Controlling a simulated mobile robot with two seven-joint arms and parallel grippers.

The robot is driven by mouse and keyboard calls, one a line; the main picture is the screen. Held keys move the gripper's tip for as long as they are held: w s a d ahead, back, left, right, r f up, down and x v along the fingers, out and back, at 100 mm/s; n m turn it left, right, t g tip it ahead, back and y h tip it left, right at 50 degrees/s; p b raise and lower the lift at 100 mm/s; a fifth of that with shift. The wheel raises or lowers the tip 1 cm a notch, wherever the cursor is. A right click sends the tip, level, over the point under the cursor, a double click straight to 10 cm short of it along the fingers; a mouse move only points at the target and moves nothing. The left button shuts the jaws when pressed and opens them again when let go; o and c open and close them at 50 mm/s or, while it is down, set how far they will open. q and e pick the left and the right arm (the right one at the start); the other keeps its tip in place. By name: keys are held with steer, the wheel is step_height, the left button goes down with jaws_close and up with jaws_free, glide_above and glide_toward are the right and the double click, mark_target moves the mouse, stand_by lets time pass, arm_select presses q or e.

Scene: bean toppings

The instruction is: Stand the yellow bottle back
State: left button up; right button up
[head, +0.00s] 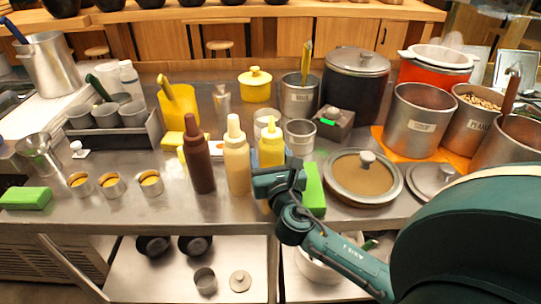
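The yellow bottle (271,143) is upright with its pointed nozzle up, at the right end of a row of squeeze bottles on the steel counter. My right gripper (276,176) is right in front of its lower part. The gripper body hides the bottle's base and most of the fingers, so I cannot tell whether they are closed on it or whether the base touches the counter. My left gripper is not in view.
A cream bottle (236,158) and a brown bottle (198,158) stand just left. A green block (313,190) lies right of the gripper, beside a lidded round pan (346,192). Small metal cups (299,139) stand behind. Bare counter shows in front of the bottles.

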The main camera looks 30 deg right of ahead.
steer(key=shift+r, duration=0.15)
steer(key=b+v, duration=0.1)
steer(key=v, duration=1)
steer(key=shift+s+a, duration=0.25)
steer(key=shift+s, duration=0.25)
